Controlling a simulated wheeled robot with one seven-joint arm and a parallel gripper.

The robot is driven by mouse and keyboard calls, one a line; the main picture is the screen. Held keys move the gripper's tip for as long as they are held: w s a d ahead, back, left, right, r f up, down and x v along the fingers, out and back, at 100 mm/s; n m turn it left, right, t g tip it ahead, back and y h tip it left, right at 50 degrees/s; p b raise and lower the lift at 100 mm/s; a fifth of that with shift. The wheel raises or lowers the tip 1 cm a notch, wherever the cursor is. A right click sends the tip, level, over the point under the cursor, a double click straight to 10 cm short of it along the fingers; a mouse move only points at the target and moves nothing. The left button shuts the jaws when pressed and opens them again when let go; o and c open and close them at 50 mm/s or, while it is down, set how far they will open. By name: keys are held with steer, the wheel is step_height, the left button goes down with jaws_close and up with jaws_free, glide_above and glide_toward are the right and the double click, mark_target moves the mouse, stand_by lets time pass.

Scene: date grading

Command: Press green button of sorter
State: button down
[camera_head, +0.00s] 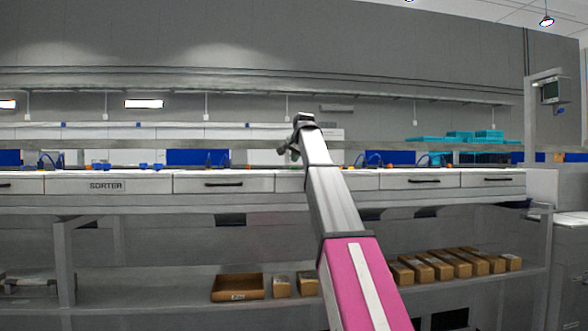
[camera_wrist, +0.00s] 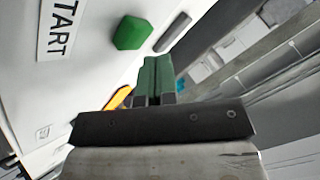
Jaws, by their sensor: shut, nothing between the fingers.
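In the wrist view, a green button (camera_wrist: 131,33) stands out from a white panel (camera_wrist: 95,50), next to a label reading START (camera_wrist: 62,25). My gripper (camera_wrist: 157,60) is shut and empty, with its green fingertips just below and to the right of the button. A gap shows between them in the picture; the depth between fingertips and panel is hard to tell. In the head view, my gripper (camera_head: 291,150) is over the long bench, small and partly hidden by my wrist. The button cannot be made out there.
The bench front (camera_head: 225,184) has drawers and a SORTER label (camera_head: 106,186). Teal trays (camera_head: 489,135) sit on the right shelf. Brown boxes (camera_head: 440,268) stand on the lower shelf.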

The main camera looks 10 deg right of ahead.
steer(key=shift+f, duration=0.1)
stand_by(0.7)
steer(key=shift+f, duration=0.3)
